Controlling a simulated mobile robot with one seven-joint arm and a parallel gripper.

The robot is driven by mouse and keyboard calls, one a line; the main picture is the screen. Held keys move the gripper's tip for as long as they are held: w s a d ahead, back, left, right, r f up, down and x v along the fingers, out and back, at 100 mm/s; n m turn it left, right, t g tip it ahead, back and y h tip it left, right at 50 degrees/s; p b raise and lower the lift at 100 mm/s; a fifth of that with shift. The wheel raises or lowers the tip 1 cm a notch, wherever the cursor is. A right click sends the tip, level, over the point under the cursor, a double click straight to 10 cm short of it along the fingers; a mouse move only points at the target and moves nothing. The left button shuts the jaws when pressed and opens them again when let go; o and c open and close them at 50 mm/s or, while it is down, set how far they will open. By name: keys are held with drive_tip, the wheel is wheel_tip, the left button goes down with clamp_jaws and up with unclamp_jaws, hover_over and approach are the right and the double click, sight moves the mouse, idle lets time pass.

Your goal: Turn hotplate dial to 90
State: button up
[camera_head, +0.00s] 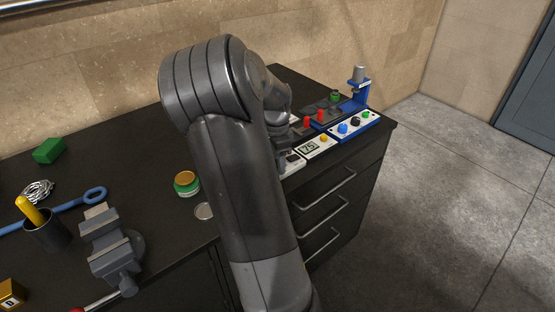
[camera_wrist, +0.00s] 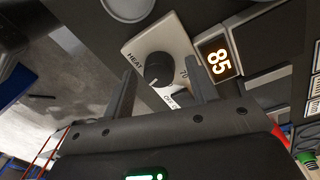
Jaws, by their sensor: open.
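The hotplate dial (camera_wrist: 158,69) is a dark round knob on a white panel (camera_wrist: 137,47) marked HEAT and OFF in the wrist view. A lit amber display (camera_wrist: 217,58) beside it reads 85. My gripper (camera_wrist: 160,68) is open, with one finger on each side of the dial in the picture. I cannot tell whether the fingers touch the knob. In the head view my arm hides most of the gripper and the dial; part of a white panel (camera_head: 291,166) shows beside it.
To the right along the bench stand a white panel with a grey display (camera_head: 309,147), a panel with blue, black and green knobs (camera_head: 352,124) and a blue stand (camera_head: 358,88). A vise (camera_head: 108,240) and a green-and-orange jar (camera_head: 186,183) are to the left.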

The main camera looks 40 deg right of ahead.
drive_tip(key=shift+c, duration=0.5)
drive_tip(key=c, duration=0.9)
drive_tip(key=shift+o, duration=0.2)
drive_tip(key=shift+n, duration=0.7)
drive_tip(key=o, duration=1)
drive_tip(key=shift+c, duration=0.2)
wheel_tip(320, 180, up, 11)
drive_tip(key=shift+w+f, duration=0.15)
drive_tip(key=shift+w, duration=0.15)
